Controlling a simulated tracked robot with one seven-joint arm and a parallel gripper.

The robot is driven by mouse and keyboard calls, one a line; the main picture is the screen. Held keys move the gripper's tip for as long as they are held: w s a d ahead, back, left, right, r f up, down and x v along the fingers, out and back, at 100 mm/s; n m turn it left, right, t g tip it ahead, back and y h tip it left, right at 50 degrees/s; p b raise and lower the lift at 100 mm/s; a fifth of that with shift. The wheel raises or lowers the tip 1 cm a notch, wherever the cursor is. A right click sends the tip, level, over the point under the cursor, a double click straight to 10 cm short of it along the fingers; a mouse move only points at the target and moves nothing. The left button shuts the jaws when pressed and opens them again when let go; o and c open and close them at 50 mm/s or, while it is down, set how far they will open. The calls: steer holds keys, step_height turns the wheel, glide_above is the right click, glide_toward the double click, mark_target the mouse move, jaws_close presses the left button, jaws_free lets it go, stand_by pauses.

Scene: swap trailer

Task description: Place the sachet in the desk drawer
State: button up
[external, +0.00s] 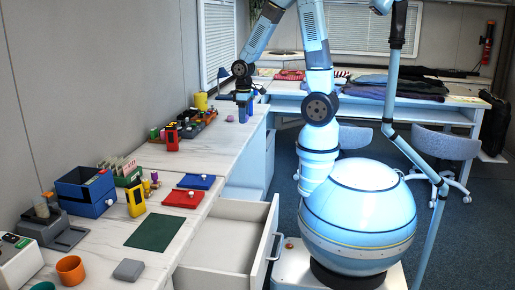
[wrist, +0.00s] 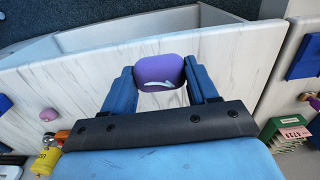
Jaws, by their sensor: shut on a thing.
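My gripper (wrist: 172,88) has its two blue fingers on either side of a rounded purple item with a white mark, apparently the sachet (wrist: 158,68), and is shut on it. In the external view my gripper (external: 243,100) is small, low over the far part of the long left desk; the sachet is too small there to tell apart. The desk drawer (external: 268,236) is pulled open at the near right of the desk, away from my gripper. Its visible inside looks empty.
Folded clothes (external: 410,86) lie on the back table. Chairs stand behind my base.

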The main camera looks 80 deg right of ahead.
steer(key=shift+r, duration=0.6)
steer(key=r, duration=0.4)
steer(key=shift+w+a, duration=0.15)
steer(key=shift+a, duration=0.25)
steer(key=w+a+n, duration=0.2)
steer(key=w+a, duration=0.1)
steer(key=a, duration=0.8)
steer(key=n, duration=0.7)
glide_above(245, 246)
steer(key=shift+w+f, duration=0.1)
steer(key=shift+f, duration=17.25)
steer(key=shift+f, duration=0.1)
